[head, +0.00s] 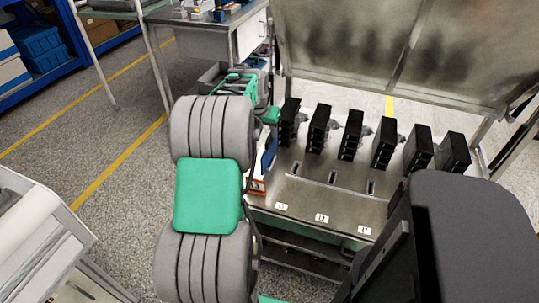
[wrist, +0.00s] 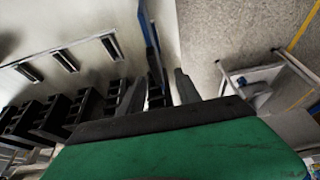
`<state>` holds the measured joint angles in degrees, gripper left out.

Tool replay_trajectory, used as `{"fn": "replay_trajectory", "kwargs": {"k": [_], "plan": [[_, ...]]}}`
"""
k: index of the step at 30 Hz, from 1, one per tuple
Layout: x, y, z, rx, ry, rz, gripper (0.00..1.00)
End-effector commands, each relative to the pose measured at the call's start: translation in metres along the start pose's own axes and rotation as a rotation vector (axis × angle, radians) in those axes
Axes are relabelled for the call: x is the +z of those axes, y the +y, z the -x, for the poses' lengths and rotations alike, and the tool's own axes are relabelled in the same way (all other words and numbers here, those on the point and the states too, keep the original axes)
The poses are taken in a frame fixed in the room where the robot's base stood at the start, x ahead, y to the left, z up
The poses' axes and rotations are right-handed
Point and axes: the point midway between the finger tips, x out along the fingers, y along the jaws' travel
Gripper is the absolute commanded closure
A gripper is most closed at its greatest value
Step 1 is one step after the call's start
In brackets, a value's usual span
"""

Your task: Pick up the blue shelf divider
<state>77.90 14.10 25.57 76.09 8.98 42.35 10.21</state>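A thin blue piece, which looks like the blue shelf divider (wrist: 149,32), stands on edge beside a pale surface in the wrist view. A blue part (head: 267,158) also shows in the head view at the left end of the metal bench, partly hidden by my arm. My gripper (wrist: 159,77) is open in the wrist view. Its two dark fingers are apart, with the lower end of the blue piece showing in the gap between them. I cannot tell whether either finger touches it.
Several black breaker units (head: 351,135) stand in a row on the metal bench (head: 310,193), which has slots and white labels in front. A raised, smudged panel (head: 395,45) stands behind them. A grey workbench (head: 222,35) is at the back. Floor at left is clear.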

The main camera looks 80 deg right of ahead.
Motion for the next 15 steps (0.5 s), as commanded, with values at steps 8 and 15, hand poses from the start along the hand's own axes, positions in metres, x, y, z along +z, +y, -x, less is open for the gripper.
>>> {"fn": "replay_trajectory", "kwargs": {"k": [8, 15], "plan": [[0.005, 0.008, -0.044, 0.001, -0.003, 0.0, 0.6], [0.004, 0.007, -0.053, -0.001, 0.0, 0.001, 0.6]]}}
